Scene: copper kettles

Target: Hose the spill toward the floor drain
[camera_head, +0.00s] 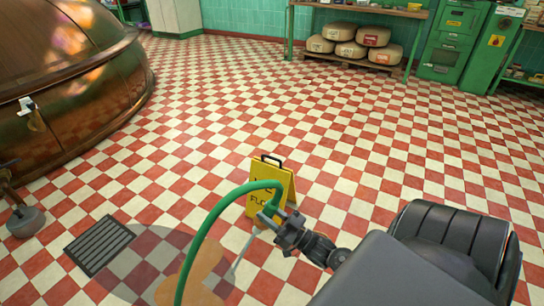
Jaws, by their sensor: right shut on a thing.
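My right gripper (278,222) is shut on the green hose (212,222) near its end. The hose arches up from the gripper and drops to the bottom edge. A thin pale streak, possibly water, runs down and left from the gripper toward the floor. The tan spill (206,262) lies on the tiles below the hose, partly behind it. The dark slotted floor drain (98,247) is left of the spill. A darker, round patch of floor lies between and around them. My left gripper is not in view.
A yellow floor sign (283,184) stands just behind the hose. A large copper kettle (75,85) fills the upper left. A grey rounded object (25,222) is at the left edge. Sacks (343,33) lie on a pallet at the back. The middle floor is clear.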

